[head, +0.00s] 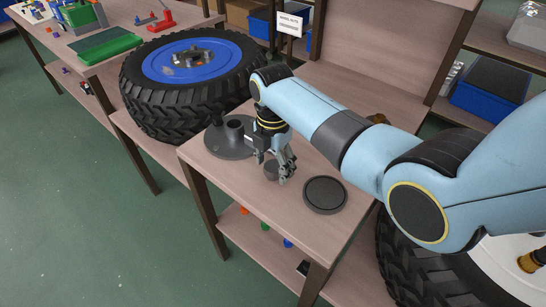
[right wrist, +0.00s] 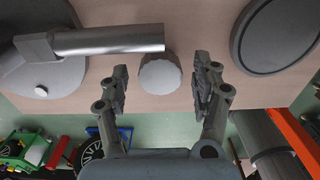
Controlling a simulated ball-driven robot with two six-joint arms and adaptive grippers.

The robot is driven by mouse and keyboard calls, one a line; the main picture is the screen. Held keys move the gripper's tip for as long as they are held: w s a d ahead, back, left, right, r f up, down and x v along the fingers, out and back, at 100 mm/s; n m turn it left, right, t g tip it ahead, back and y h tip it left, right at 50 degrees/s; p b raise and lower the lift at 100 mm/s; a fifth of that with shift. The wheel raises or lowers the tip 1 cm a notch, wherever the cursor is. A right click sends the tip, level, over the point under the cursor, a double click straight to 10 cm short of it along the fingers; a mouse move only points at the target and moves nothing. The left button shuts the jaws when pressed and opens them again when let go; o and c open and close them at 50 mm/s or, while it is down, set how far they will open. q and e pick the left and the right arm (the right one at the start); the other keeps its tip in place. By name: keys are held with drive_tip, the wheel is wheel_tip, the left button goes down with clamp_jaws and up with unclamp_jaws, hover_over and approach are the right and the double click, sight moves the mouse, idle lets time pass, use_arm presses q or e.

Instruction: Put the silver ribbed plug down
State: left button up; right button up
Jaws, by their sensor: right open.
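The silver ribbed plug (head: 271,169) stands on the wooden table near its front edge. In the right wrist view it is a grey round piece with a ribbed rim (right wrist: 160,75). My right gripper (head: 276,167) is open over the table at the plug. In the right wrist view its two fingers (right wrist: 162,85) are spread to either side of the plug, with a visible gap on each side. The plug appears to rest on the tabletop. My left gripper is not in view.
A dark grey round base with upright tubes (head: 230,143) stands left of the plug. A flat dark disc (head: 325,194) lies to its right. A big tyre with a blue rim (head: 193,72) lies at the back left. The table's front edge is close.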

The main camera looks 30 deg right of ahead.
sight(273, 166)
wheel_tip(273, 166, up, 12)
drive_tip(key=p, duration=0.1)
drive_tip(key=shift+r, duration=0.1)
idle(0.6)
